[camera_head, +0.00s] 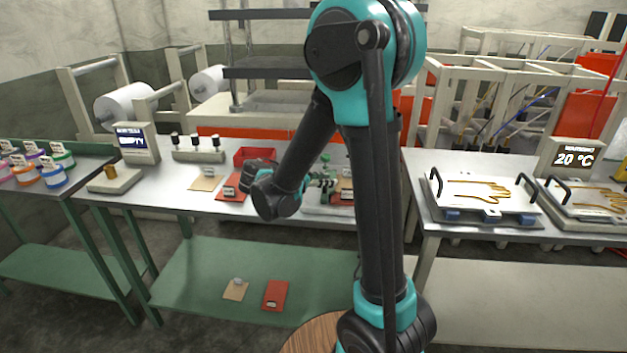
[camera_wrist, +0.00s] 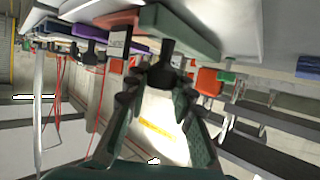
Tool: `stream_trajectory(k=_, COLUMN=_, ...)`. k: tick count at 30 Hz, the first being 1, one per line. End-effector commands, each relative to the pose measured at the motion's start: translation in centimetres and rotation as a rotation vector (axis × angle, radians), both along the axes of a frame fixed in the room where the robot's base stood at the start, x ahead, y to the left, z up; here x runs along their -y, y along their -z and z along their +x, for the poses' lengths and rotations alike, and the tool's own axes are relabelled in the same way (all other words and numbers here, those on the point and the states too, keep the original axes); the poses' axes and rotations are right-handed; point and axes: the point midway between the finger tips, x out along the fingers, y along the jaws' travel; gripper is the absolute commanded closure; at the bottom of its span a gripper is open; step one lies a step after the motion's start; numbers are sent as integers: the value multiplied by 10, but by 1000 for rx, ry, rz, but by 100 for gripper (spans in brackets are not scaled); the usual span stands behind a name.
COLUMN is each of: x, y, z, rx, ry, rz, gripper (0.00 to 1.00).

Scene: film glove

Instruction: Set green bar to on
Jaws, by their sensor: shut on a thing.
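The pale green bar (camera_wrist: 180,32) shows at the top of the wrist view, tilted, with a short black handle (camera_wrist: 167,48) on it. My gripper (camera_wrist: 162,76) has its dark green fingers closed in around this handle. In the head view my gripper (camera_head: 318,182) is low over the middle bench, at a small device that my arm partly hides. The bar's on or off marking is not readable.
A salmon bar (camera_wrist: 118,19) and purple bars with black handles lie beside the green one. In the head view, a red tray (camera_head: 254,156) and a red card (camera_head: 232,188) lie left of my gripper.

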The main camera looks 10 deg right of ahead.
Motion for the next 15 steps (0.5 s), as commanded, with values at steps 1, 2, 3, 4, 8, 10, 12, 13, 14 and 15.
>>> stream_trajectory(k=1, x=5, y=0, z=-2, rx=1, ry=2, rz=-1, gripper=100)
stream_trajectory(k=2, x=6, y=0, z=-2, rx=1, ry=1, rz=-1, gripper=100)
stream_trajectory(k=3, x=6, y=0, z=-2, rx=1, ry=0, rz=0, gripper=100)
stream_trajectory(k=4, x=6, y=0, z=-2, rx=1, ry=0, rz=0, gripper=100)
stream_trajectory(k=8, x=5, y=0, z=-2, rx=0, ry=0, rz=-1, gripper=100)
stream_trajectory(k=10, x=5, y=0, z=-2, rx=0, ry=0, rz=-1, gripper=71)
stream_trajectory(k=12, x=5, y=0, z=-2, rx=0, ry=0, rz=-1, gripper=63)
stream_trajectory(k=13, x=5, y=0, z=-2, rx=0, ry=0, rz=-1, gripper=59)
stream_trajectory(k=14, x=5, y=0, z=-2, rx=0, ry=0, rz=-1, gripper=55)
stream_trajectory(k=15, x=5, y=0, z=-2, rx=0, ry=0, rz=-1, gripper=55)
